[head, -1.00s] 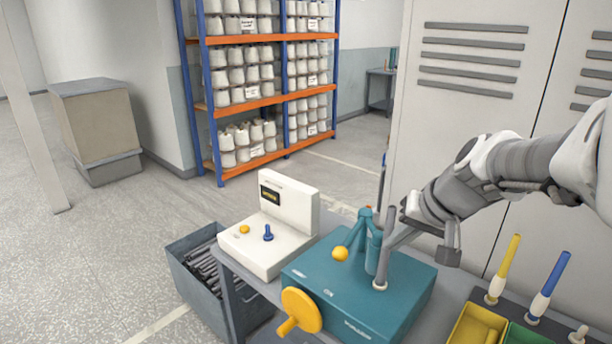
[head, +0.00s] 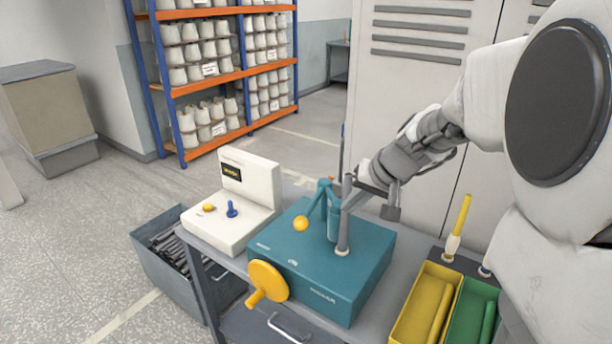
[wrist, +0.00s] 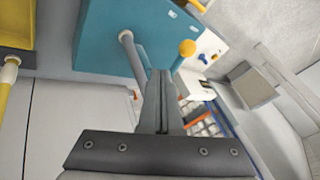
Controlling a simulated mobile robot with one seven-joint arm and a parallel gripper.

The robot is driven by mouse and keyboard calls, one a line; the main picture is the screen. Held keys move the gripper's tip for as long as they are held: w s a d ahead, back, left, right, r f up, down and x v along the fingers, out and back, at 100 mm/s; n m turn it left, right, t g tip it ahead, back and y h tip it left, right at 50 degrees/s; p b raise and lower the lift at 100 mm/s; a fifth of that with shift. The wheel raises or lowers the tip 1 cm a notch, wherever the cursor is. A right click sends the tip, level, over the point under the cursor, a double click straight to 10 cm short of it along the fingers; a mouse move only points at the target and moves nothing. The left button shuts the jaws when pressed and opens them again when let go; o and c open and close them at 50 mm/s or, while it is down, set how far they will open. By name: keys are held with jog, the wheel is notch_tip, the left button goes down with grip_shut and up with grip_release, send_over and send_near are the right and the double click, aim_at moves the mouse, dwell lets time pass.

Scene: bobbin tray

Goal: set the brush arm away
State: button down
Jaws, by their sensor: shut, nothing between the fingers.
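The teal machine (head: 300,255) stands on the grey bench with a teal post (head: 333,222) on top. A slanted teal arm (head: 315,203) hangs from the post, with a yellow ball (head: 301,223) at its lower end. A grey rod (head: 343,235) rises beside it. Which of these is the brush arm, I cannot tell for sure. My gripper (head: 353,204) is shut and empty, its fingertips close by the rod and post. In the wrist view the fingers (wrist: 160,75) lie between the grey rod (wrist: 131,52) and the yellow ball (wrist: 187,47); contact is unclear.
A yellow crank (head: 268,281) sticks out of the machine's front. A white device (head: 243,220) stands to its left. Yellow (head: 408,325) and green (head: 466,322) trays and an upright yellow-handled brush (head: 458,225) are at right. A bin of dark rods (head: 150,262) stands left of the bench.

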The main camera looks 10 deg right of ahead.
jog(key=w+a+f, duration=0.5)
jog(key=f, duration=0.2)
jog(key=shift+w+a, duration=0.15)
jog(key=shift+a, duration=0.2)
jog(key=shift+p, duration=0.3)
